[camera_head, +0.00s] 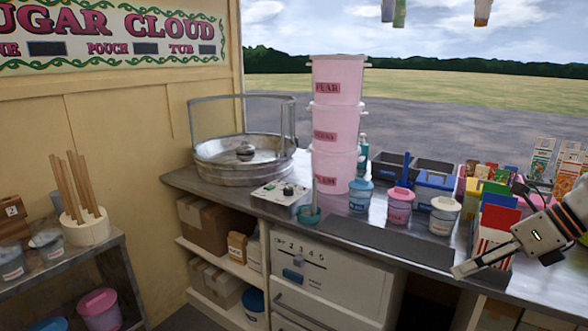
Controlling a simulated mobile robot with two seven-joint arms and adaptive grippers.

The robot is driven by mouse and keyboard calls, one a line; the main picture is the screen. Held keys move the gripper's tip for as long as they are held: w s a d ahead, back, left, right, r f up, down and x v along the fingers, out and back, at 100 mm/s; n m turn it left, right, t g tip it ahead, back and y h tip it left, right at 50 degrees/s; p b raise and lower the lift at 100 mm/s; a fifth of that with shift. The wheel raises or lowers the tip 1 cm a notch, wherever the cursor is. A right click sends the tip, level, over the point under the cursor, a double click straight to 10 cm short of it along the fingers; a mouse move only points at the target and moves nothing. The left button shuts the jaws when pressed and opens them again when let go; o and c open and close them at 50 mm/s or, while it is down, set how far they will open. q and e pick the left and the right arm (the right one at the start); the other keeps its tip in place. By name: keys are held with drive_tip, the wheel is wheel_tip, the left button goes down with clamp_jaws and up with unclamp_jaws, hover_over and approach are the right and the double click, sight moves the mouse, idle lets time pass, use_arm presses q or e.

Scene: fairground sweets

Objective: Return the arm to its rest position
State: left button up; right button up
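My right arm comes in from the right edge, with its dark wrist joint and pale gripper body showing. My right gripper (458,271) points left and down over the front edge of the counter (340,228). It lies in front of a red-and-white striped carton (492,237) and hides part of it. Nothing shows hanging from the fingertips. My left gripper is not in view.
A tall stack of pink tubs (337,125) and a metal candyfloss bowl (240,172) are farther left. The dark mat (385,243) is clear.

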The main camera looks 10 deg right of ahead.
drive_tip(key=s+a+f+m+t+p, duration=0.2)
drive_tip(key=s+a+f+m+t, duration=0.15)
drive_tip(key=f+m, duration=0.7)
drive_tip(key=s+a+f+m+t+p, duration=0.2)
drive_tip(key=f+m+t, duration=0.3)
drive_tip(key=f+m, duration=0.55)
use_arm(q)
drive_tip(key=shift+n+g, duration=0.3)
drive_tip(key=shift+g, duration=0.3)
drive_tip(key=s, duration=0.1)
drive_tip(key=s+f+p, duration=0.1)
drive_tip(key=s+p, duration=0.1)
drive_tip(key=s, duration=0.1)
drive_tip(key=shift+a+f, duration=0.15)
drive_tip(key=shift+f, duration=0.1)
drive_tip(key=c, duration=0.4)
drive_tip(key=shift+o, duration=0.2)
use_arm(e)
drive_tip(key=s+a+f+m+g+h, duration=0.3)
drive_tip(key=s+a+f+m+h, duration=0.1)
drive_tip(key=s+a+f+m, duration=1)
drive_tip(key=shift+s+a+m, duration=0.4)
drive_tip(key=shift+a+m, duration=0.3)
drive_tip(key=shift+a, duration=0.05)
